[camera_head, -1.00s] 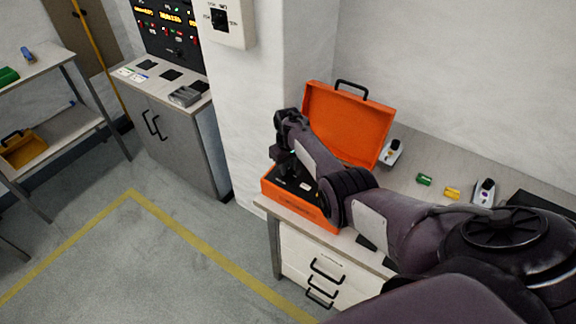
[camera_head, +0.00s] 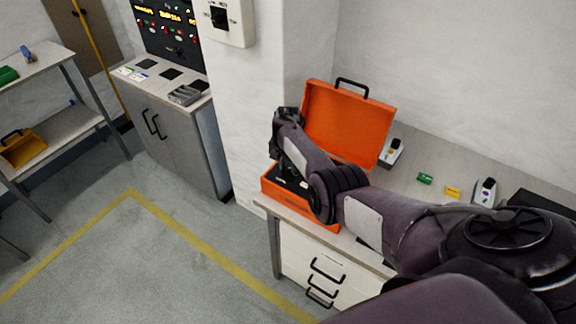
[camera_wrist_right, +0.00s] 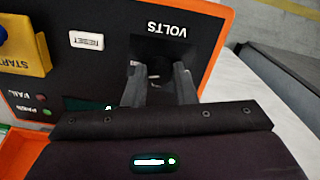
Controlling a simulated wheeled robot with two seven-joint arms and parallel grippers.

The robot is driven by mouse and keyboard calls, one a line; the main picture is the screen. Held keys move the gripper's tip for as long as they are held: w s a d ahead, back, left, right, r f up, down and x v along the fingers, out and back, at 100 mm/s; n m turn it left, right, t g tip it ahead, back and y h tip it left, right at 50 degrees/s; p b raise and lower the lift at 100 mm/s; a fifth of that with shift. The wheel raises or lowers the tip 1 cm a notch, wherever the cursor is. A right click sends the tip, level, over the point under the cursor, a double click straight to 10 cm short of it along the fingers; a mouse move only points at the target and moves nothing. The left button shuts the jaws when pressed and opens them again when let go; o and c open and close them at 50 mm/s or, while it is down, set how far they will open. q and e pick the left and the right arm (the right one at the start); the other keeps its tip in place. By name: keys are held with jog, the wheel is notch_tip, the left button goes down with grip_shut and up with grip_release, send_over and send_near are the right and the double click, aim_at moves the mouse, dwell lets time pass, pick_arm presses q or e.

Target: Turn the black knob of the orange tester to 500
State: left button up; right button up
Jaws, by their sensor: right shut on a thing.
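The orange tester (camera_head: 345,127) is an open case on the bench, its lid up and its black panel partly covered by my right arm. In the right wrist view its panel (camera_wrist_right: 108,20) shows upside down, with VOLTS and RESET labels and a yellow START part. My right gripper (camera_wrist_right: 157,74) reaches onto the panel below the VOLTS label, its fingers on either side of the dark knob (camera_wrist_right: 154,71), shut on it. The knob's pointer and any 500 mark cannot be made out. My left gripper is out of view.
On the bench to the right of the case are a green block (camera_head: 425,179), a yellow block (camera_head: 453,191) and two small grey devices. A grey cabinet with a control panel (camera_head: 165,30) stands at the left. Yellow lines mark the open floor.

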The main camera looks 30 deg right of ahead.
aim_at(288, 168)
jog(key=shift+m, duration=1.3)
jog(key=shift+r+m, duration=0.1)
jog(key=shift+m, duration=0.2)
jog(key=o, duration=1)
jog(key=shift+r, duration=3.85)
